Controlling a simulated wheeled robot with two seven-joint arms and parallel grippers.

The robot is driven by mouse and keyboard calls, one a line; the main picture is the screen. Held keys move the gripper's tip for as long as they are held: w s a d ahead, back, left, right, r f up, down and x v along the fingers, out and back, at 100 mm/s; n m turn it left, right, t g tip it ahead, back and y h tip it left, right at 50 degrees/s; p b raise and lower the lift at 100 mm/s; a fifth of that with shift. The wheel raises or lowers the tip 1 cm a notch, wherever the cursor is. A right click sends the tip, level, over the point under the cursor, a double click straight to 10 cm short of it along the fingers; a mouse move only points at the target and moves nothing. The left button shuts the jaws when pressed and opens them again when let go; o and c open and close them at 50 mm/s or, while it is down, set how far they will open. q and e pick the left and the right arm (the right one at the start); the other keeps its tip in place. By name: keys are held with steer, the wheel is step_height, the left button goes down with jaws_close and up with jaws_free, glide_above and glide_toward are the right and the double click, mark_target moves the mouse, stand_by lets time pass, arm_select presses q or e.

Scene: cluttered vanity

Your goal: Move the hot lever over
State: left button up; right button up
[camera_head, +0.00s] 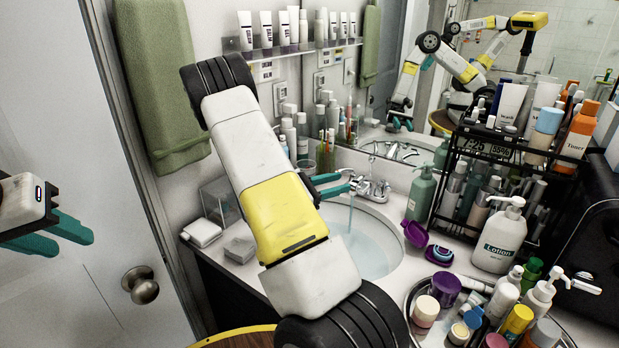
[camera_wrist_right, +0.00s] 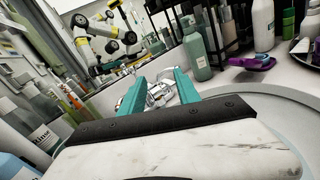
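The chrome faucet (camera_head: 372,188) stands at the back of the sink, and a thin stream of water (camera_head: 350,214) falls below it. My right gripper (camera_head: 338,184) reaches in at the faucet's left side. The wrist view shows its two teal fingers (camera_wrist_right: 157,88) spread apart, with the chrome faucet (camera_wrist_right: 158,98) showing beyond and between them. Nothing is visibly held. The hot lever is hard to pick out among the chrome parts and fingers; I cannot tell whether a finger touches it. My left gripper (camera_head: 66,239) hangs at the far left before the door, fingers apart and empty.
The white basin (camera_head: 392,262) holds water. A green pump bottle (camera_head: 421,194) and purple dish (camera_head: 416,235) stand right of the faucet. A lotion bottle (camera_head: 499,240), crowded tray (camera_head: 411,301) and black rack (camera_head: 446,185) fill the right. Cups with brushes (camera_head: 325,158) stand behind my arm.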

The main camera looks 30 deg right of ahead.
steer(key=c, duration=0.5)
steer(key=shift+w+f+n, duration=0.1)
steer(key=shift+w+n, duration=0.1)
steer(key=shift+n, duration=0.4)
jaws_close()
steer(key=w+a+f+n+t+y, duration=0.1)
steer(key=w+f+n+t, duration=0.15)
steer(key=n, duration=0.95)
steer(key=w+a+f+n+t, duration=0.15)
steer(key=w+n, duration=0.25)
steer(key=n, duration=0.8)
steer(key=x, duration=1)
steer(key=shift+w+r+t, duration=0.2)
steer(key=shift+w+t, duration=0.05)
steer(key=shift+t, duration=0.05)
